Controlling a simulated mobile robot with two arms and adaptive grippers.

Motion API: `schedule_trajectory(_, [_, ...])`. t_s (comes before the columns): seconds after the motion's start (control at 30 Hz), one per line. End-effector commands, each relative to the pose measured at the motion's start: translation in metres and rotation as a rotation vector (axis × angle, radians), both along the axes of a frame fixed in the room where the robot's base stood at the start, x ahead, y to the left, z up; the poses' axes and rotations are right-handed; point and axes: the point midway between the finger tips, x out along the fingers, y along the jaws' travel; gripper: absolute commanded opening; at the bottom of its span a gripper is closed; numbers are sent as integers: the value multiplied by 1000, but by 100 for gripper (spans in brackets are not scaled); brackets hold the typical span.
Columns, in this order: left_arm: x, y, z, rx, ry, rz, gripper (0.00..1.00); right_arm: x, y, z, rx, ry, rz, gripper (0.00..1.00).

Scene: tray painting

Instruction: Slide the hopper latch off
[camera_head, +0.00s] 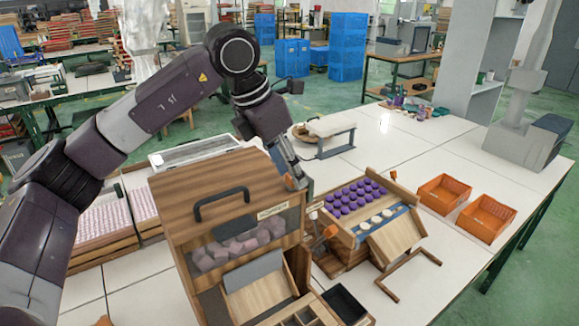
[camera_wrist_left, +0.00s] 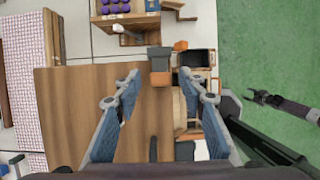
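The wooden hopper (camera_head: 222,190) stands in the front middle, with a black handle (camera_head: 222,203) and a window showing pinkish lumps (camera_head: 238,247). My left gripper (camera_head: 298,182) points down at the hopper's top right edge. In the left wrist view it is open (camera_wrist_left: 160,75), its fingers spread wide above the brown hopper top (camera_wrist_left: 85,110). A small grey and orange block (camera_wrist_left: 160,66), perhaps the latch, shows between the fingertips; contact cannot be told. My right gripper (camera_wrist_left: 262,97) is small at the right of the wrist view; its opening is unclear.
A sloped wooden stand with purple pieces (camera_head: 350,197) is right of the hopper, an orange knob (camera_head: 330,231) between them. A black bin (camera_head: 345,303) is in front. Two orange trays (camera_head: 487,217) lie farther right. Bare white table (camera_head: 440,150) lies behind.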

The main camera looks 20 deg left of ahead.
Motion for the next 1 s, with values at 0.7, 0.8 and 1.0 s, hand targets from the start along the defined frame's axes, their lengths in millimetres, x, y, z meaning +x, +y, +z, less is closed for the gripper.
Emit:
schedule_trajectory(0.7, [1,-1,-5,-1,-1,0,0,-1,0,1,-1,3,0,40])
schedule_trajectory(0.8, [1,-1,-5,0,-1,-1,0,-1,0,1,-1,3,0,40])
schedule_trajectory(1.0, [0,0,-6,0,-1,0,0,-1,0,-2,-1,3,0,40])
